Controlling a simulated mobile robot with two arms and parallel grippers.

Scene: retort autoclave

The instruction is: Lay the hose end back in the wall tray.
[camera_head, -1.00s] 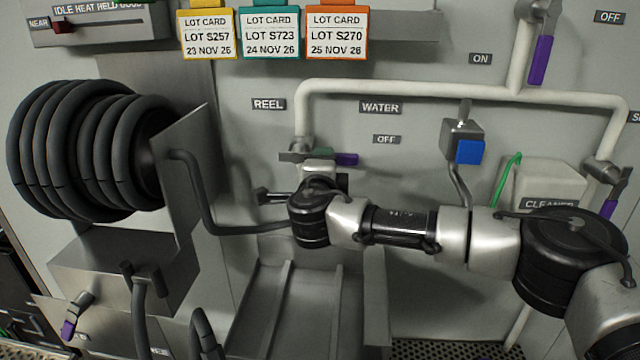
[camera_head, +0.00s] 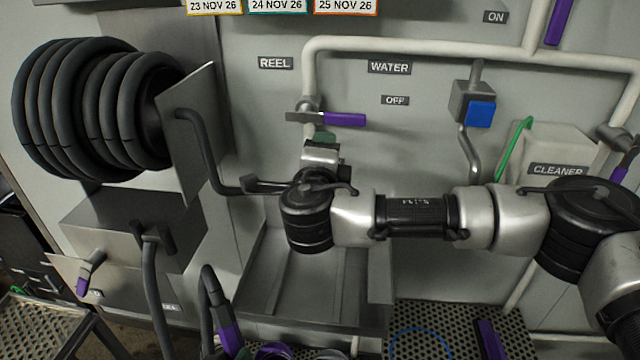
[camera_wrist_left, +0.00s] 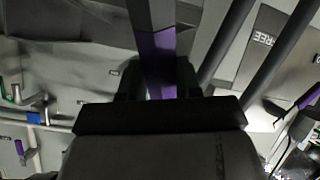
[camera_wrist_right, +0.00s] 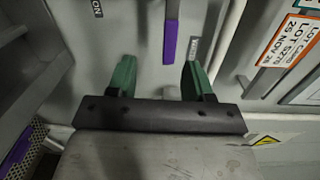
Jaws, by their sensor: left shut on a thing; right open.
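The dark hose end with its purple grip (camera_head: 229,338) shows at the bottom of the head view, below a loop of hose. My left gripper (camera_head: 232,348) is shut on it there, mostly cut off by the frame edge. In the left wrist view the purple part of the hose end (camera_wrist_left: 157,62) sits between the dark fingers. The grey wall tray (camera_head: 345,290) is to the right of it and looks empty. My right gripper (camera_head: 322,145), with green fingers, is open just below the purple water valve handle (camera_head: 345,119); it touches nothing that I can see.
The hose reel (camera_head: 85,110) and its crank (camera_head: 205,150) are at the left. A hose (camera_head: 155,290) hangs from the box below it. My right arm crosses above the tray.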

